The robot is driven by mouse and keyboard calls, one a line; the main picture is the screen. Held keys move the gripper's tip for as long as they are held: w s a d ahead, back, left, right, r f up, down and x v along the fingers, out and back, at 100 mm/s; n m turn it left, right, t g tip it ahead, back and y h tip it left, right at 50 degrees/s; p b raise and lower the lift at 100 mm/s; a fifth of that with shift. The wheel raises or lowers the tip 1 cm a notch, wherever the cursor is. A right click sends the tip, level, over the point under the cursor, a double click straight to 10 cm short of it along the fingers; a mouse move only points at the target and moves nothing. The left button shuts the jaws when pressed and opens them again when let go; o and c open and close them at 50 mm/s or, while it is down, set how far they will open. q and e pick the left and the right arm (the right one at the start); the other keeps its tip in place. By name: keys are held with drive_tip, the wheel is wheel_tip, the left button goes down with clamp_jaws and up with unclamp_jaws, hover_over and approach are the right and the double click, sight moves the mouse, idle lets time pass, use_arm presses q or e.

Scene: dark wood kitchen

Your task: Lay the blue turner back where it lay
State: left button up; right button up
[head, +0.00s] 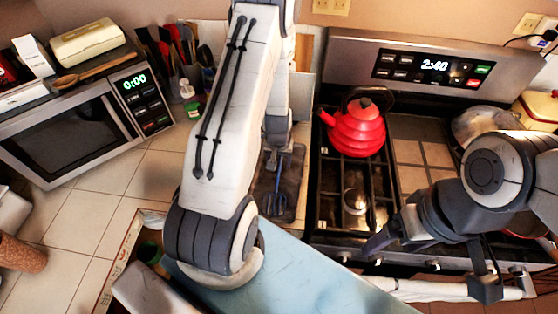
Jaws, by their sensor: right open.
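The blue turner (274,203) is on or just above a dark board (291,180) on the counter left of the stove. Its slotted head points toward me and its handle runs up toward my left gripper. My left gripper (280,146) is over the handle end. Its fingers are small and partly hidden by my arm, so I cannot tell whether they grip the handle. My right gripper (425,262) is open in front of the stove, away from the turner.
A red kettle (357,128) stands on the stove's back left burner. A microwave (75,120) and a utensil holder (190,75) are at the left. A light blue surface (300,275) lies in front. Tiled counter (95,205) at left is mostly clear.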

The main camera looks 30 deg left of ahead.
use_arm(q)
drive_tip(key=shift+r, duration=0.15)
drive_tip(key=shift+r, duration=0.35)
wheel_tip(320, 180, up, 9)
drive_tip(key=s+p, duration=0.1)
drive_tip(key=p, duration=0.4)
drive_tip(key=shift+s+d+r, duration=0.2)
drive_tip(key=shift+s+d, duration=0.05)
drive_tip(key=shift+d, duration=0.15)
